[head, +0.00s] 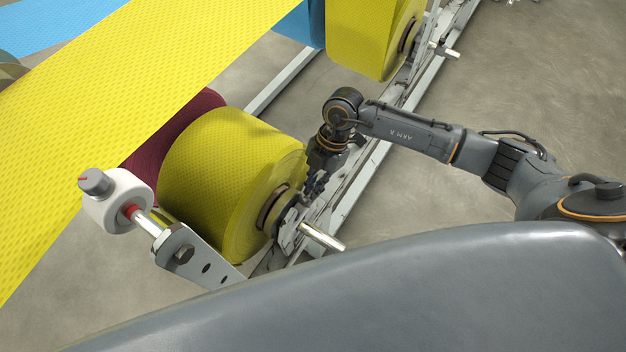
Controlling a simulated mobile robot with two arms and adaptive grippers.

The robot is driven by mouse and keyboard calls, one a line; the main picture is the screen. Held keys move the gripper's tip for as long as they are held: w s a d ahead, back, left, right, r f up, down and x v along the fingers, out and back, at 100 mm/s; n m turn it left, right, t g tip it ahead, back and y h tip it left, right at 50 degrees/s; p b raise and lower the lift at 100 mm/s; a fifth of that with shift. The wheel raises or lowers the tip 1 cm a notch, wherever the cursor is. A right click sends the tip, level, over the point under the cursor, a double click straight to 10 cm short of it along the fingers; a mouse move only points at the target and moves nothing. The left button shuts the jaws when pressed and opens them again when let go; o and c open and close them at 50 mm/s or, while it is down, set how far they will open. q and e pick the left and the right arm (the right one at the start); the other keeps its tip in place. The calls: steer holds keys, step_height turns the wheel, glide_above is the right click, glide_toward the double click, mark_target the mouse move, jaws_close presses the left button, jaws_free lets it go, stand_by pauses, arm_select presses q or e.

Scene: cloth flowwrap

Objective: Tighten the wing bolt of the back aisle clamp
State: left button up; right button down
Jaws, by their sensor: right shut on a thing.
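My right gripper (314,184) reaches down at the aisle-side end of the lower yellow roll (215,165). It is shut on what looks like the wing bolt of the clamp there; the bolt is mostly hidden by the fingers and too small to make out. The clamp (287,228) sits by the roll's brown core, around a bright shaft (322,237) that sticks out toward the aisle. My left gripper is out of view.
A grey metal frame rail (350,183) runs beside the gripper. Another yellow roll (368,38) with its own shaft end (444,49) stands farther up. A white roller (118,200) on a bracket is at left. The concrete floor (500,90) at right is clear.

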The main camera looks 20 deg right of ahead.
steer(key=m+t+p, duration=0.1)
steer(key=m+p, duration=0.1)
steer(key=p, duration=0.1)
steer(key=m+p, duration=0.3)
steer(key=p, duration=0.1)
steer(key=s+m+t+p, duration=0.1)
steer(key=m+p, duration=0.1)
steer(key=p, duration=0.1)
steer(key=shift+s+d+r+t+y+p, duration=0.1)
steer(key=shift+r+t+y+p, duration=0.2)
steer(key=shift+p, duration=0.1)
steer(key=shift+s+f+m+t+p, duration=0.1)
steer(key=shift+f+m+t+p, duration=0.2)
steer(key=shift+m+p, duration=0.65)
steer(key=c, duration=1.8)
jaws_free()
steer(key=shift+o, duration=0.2)
steer(key=shift+r, duration=0.1)
steer(key=v, duration=1.2)
steer(key=shift+s, duration=0.1)
